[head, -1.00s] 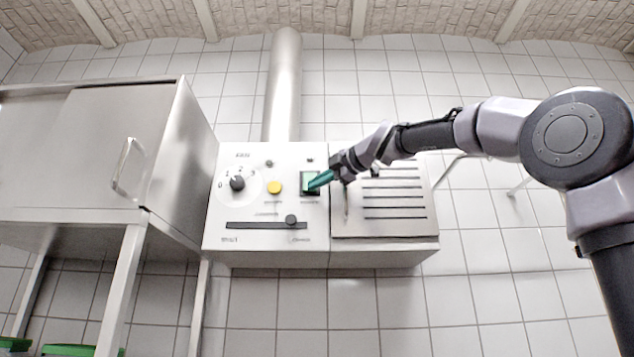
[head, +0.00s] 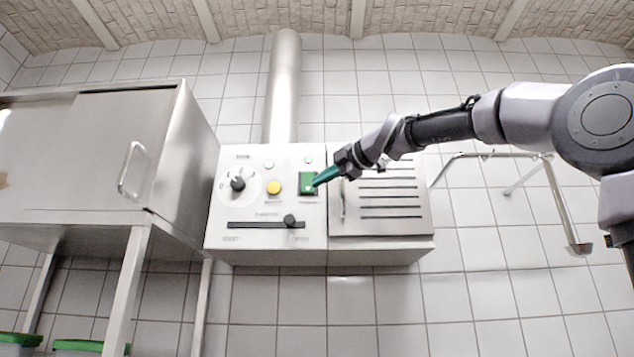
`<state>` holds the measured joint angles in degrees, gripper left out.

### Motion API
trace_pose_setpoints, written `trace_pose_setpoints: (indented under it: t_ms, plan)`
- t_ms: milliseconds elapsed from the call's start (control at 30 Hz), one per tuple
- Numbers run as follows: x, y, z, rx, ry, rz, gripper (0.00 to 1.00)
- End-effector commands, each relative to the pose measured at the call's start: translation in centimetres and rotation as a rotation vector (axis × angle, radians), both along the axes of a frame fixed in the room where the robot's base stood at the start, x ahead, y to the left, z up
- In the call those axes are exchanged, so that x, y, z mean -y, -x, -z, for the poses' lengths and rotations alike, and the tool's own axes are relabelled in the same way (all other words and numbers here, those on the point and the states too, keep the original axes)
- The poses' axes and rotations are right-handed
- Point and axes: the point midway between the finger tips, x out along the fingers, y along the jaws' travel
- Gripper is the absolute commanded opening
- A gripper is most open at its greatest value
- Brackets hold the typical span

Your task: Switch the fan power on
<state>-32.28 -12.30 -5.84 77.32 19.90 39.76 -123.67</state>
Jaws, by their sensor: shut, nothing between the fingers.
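The fan control panel (head: 255,205) is a pale box on the tiled wall. At its right side is a green rocker switch (head: 306,187), whose face now shows bright green. My gripper (head: 318,181) has teal fingers, shut and empty, with the tips at the switch's right edge. I cannot tell whether they touch it. The panel also has a black dial (head: 238,184), a yellow button (head: 274,188) and a black slider (head: 290,221) near the right end of its slot.
A vented cover with a handle (head: 395,215) adjoins the panel on the right, under my arm. A steel cabinet (head: 130,150) on legs stands at left. A duct (head: 284,90) rises above the panel. A metal wall frame (head: 565,205) is at right.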

Motion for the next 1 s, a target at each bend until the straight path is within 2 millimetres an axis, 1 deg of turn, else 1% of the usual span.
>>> trace_pose_setpoints:
  t_ms: [33,200,300,400,567,1000]
  plan:
    - [0.7,0.8,-0.1,0.002,-0.002,-0.001,0.0]
    - [2.8,3.1,0.1,0.004,-0.002,-0.002,0.0]
    - [3.8,4.2,0.3,0.004,-0.002,-0.001,0.0]
    - [4.5,4.9,0.5,0.001,-0.001,-0.001,0.0]
    - [5.0,5.3,0.5,0.002,-0.001,-0.001,0.0]
    - [5.0,5.3,0.5,0.002,-0.001,-0.001,0.0]
